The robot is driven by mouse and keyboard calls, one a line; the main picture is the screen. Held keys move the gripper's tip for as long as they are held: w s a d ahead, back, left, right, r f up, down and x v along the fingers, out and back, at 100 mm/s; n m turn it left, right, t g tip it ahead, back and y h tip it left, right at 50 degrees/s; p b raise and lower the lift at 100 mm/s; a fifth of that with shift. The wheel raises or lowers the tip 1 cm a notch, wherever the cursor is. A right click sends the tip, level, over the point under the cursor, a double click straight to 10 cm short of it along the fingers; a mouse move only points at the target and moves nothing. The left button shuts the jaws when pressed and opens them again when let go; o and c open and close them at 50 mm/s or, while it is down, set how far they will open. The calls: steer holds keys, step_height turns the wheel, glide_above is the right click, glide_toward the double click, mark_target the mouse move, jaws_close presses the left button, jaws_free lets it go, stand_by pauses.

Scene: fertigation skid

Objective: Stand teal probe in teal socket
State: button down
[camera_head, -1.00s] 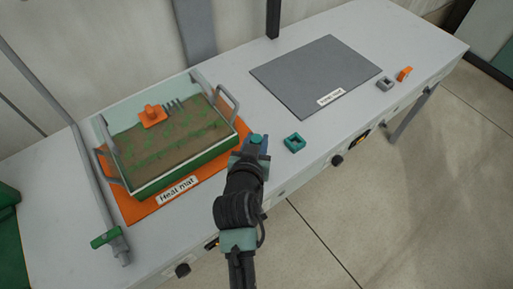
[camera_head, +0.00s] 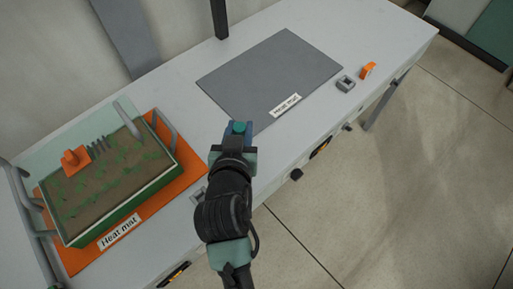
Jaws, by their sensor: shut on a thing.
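My gripper (camera_head: 238,136) is shut on the teal probe, with its blue-grey fingers on either side. Only the round teal top of the probe (camera_head: 239,127) shows between the fingertips; its lower part is hidden. The gripper appears over the bench near the front left corner of the grey mat. The teal socket is not distinguishable now; the gripper and wrist cover that part of the bench. I cannot tell how far the probe is from the socket or whether it touches anything.
A planted tray (camera_head: 118,215) with handles stands on an orange heat mat (camera_head: 192,168) at left. A flat grey mat (camera_head: 270,72) lies behind the gripper. A grey socket (camera_head: 346,84) and an orange piece (camera_head: 367,70) sit at right. Another small grey piece (camera_head: 198,195) shows beside my wrist.

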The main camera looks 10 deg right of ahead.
steer(key=shift+w+d+f, duration=0.15)
steer(key=shift+d+f, duration=0.05)
step_height(320, 180, down, 5)
steer(key=shift+a+f, duration=0.1)
steer(key=shift+f, duration=0.05)
steer(key=shift+f+b, duration=0.5)
steer(key=shift+f, duration=1.6)
steer(key=shift+f, duration=0.2)
steer(key=c, duration=0.6)
jaws_free()
steer(key=shift+r, duration=0.15)
